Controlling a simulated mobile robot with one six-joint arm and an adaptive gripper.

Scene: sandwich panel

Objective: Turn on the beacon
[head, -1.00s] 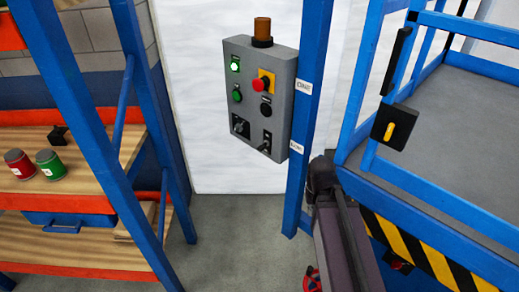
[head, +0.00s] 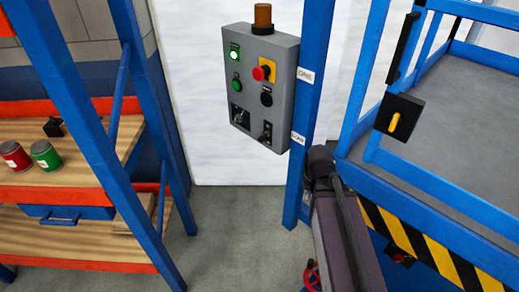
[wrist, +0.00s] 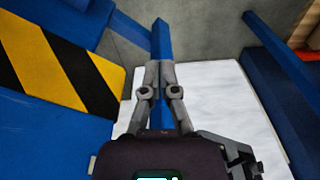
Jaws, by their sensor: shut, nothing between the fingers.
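The beacon (head: 263,17) is a dark amber cylinder on top of a grey control panel (head: 285,95) in the head view; it does not look lit. The panel carries a lit green lamp (head: 235,52), a red mushroom button (head: 261,73) on a yellow plate, a green button (head: 236,86), a black button (head: 267,99) and two dark switches, left (head: 237,114) and right (head: 265,134). My gripper (wrist: 162,65) is shut and empty in the wrist view, with a blue post beyond it. The panel's controls do not show there.
A blue post (head: 312,110) with labels stands right of the panel. A blue railed platform (head: 470,110) with a yellow-handled black box (head: 396,118) is at the right. At the left, a shelf (head: 100,135) holds red (head: 13,158) and green (head: 46,157) cans. Grey floor lies between.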

